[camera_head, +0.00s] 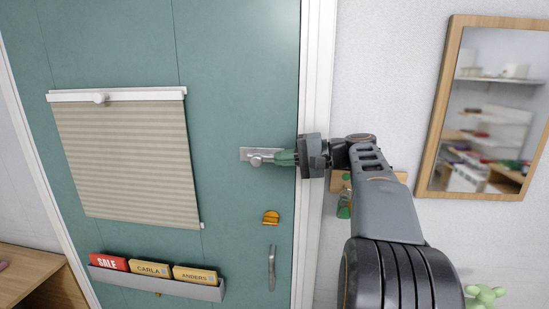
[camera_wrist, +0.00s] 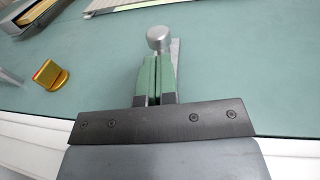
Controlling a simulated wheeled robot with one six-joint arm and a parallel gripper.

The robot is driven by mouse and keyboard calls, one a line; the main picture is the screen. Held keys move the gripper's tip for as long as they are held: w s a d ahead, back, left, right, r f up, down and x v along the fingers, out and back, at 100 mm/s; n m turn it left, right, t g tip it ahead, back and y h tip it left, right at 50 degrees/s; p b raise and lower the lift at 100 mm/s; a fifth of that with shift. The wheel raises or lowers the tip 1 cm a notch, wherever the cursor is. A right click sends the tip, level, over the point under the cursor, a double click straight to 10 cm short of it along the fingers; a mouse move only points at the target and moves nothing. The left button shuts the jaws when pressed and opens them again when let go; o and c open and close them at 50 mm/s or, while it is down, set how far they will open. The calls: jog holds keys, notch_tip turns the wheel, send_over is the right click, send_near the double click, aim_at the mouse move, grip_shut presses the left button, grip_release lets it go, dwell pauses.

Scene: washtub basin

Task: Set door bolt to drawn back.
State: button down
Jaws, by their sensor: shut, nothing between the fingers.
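The door bolt (camera_head: 256,158) is a silvery plate with a round knob, fixed on the teal door (camera_head: 230,60) near its right edge. My gripper (camera_head: 275,158) has its green fingers over the right part of the bolt plate, with the tips close to the knob. In the wrist view the knob (camera_wrist: 159,38) stands just beyond the tips of the fingers (camera_wrist: 157,58), which are shut with nothing between them. I cannot tell whether the tips touch the knob. The right part of the bolt is hidden behind my fingers and wrist.
A yellow latch (camera_head: 271,217) and a door handle (camera_head: 272,267) are below the bolt. A pleated blind (camera_head: 125,155) hangs at the left, above a grey holder (camera_head: 160,284) with signs. White door frame (camera_head: 318,60) and a mirror (camera_head: 492,110) are at the right.

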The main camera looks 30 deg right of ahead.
jog(key=b+v, duration=0.1)
jog(key=v, duration=1)
jog(key=shift+b, duration=0.4)
jog(key=a+f+g+h, duration=0.4)
jog(key=a+f, duration=0.7)
jog(key=a, duration=0.3)
jog(key=s+a+f+n+h, duration=0.3)
jog(key=s+f+h, duration=0.1)
jog(key=f, duration=0.5)
jog(key=s+a+f+n+g+h, duration=0.1)
jog(key=s+a+f+n+h, duration=0.2)
jog(key=f, duration=0.6)
jog(key=s+n+h, duration=0.1)
jog(key=s+h, duration=0.1)
jog(key=s, duration=0.1)
jog(key=shift+s, duration=0.25)
